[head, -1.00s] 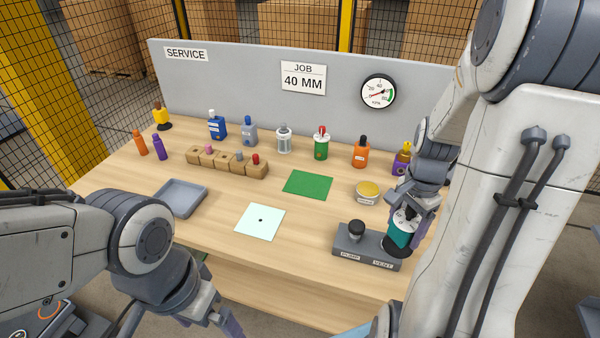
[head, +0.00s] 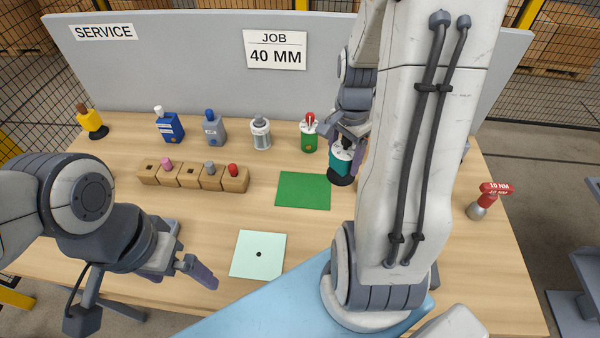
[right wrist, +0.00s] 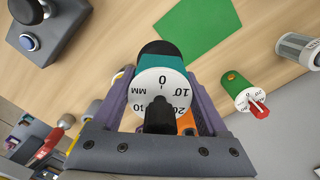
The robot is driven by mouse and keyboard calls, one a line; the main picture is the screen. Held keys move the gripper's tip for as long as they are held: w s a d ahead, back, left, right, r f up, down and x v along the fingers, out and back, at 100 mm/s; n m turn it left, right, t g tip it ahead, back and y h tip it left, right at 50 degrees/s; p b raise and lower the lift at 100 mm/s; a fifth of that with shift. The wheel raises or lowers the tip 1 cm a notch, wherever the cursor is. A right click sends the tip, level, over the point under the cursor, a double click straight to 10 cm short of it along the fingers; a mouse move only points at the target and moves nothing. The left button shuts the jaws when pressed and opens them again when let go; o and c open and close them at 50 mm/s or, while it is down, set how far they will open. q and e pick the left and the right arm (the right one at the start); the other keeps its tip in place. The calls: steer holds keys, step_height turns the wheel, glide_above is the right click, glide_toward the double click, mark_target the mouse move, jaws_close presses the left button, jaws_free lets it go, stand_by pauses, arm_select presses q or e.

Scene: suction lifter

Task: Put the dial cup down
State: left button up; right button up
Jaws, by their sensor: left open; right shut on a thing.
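The dial cup (head: 341,163) is teal with a white numbered dial on top and a black base. My right gripper is shut on it, with purple fingers on both sides in the right wrist view (right wrist: 160,108); the dial (right wrist: 162,85) faces that camera. In the head view the cup is upright just right of the green mat (head: 303,191), near its back corner. I cannot tell if its base touches the table. My left gripper (head: 180,268) is open and empty at the front left, left of the white square with a black dot (head: 257,254).
A green cup with a red knob (head: 309,135) stands close by, back left of the dial cup. Several other cups and bottles line the back. A wooden block row (head: 192,176) lies left. The grey pump block (right wrist: 45,40) shows in the right wrist view. The green mat is empty.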

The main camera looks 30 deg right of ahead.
steer(key=w+a+f, duration=0.2)
steer(key=f, duration=0.1)
steer(key=w+a+f+p, duration=0.1)
steer(key=w+a+f, duration=0.1)
steer(key=f, duration=0.1)
steer(key=w+a+f+p, duration=0.1)
steer(key=w+a+f, duration=0.1)
steer(key=f, duration=0.1)
steer(key=shift+w+a+f, duration=0.15)
steer(key=shift+w, duration=0.2)
steer(key=shift+f, duration=0.15)
steer(key=shift+f, duration=0.2)
steer(key=o, duration=1.4)
steer(key=shift+r, duration=0.1)
